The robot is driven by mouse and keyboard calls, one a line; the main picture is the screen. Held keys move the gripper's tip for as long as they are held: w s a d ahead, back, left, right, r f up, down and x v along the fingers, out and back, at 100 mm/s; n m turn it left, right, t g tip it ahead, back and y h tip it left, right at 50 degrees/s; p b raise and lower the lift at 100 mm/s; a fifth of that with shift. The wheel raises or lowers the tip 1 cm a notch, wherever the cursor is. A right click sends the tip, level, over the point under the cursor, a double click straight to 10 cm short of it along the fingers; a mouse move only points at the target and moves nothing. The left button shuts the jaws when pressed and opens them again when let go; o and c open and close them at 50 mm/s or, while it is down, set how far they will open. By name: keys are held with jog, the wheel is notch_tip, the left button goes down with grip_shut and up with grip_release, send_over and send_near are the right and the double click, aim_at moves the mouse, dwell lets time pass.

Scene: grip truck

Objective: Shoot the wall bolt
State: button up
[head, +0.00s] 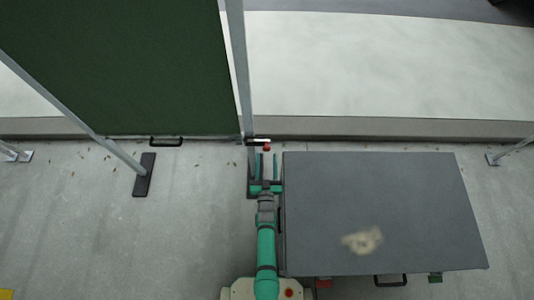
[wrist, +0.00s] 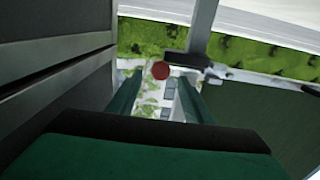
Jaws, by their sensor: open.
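The wall bolt (head: 258,141) is a small dark and light bar at the foot of the grey post, with a red knob (head: 267,148) at its right end. In the wrist view the red knob (wrist: 161,70) shows as a round disc just beyond my fingertips, roughly midway between them. My gripper (head: 267,158) is open and empty, its two green fingers pointing at the knob from the near side. In the wrist view my gripper (wrist: 160,84) shows no contact with the knob. The bolt's bar is mostly hidden or too small to make out.
A large grey box-like panel (head: 380,200) stands close to the right of my arm. A dark green panel (head: 120,70) hangs left of the grey post (head: 239,70). A brace with a black foot (head: 144,175) stands to the left. Concrete floor (head: 190,220) on the left is clear.

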aim_at(266, 150)
jog(key=w, duration=0.3)
jog(key=shift+w, duration=0.15)
jog(key=shift+a, duration=0.1)
jog(key=shift+c, duration=0.7)
grip_shut()
jog(key=shift+w+a+r, duration=0.1)
jog(key=shift+a, duration=2.6)
jog(key=shift+o, duration=0.7)
grip_release()
jog(key=shift+a, duration=0.1)
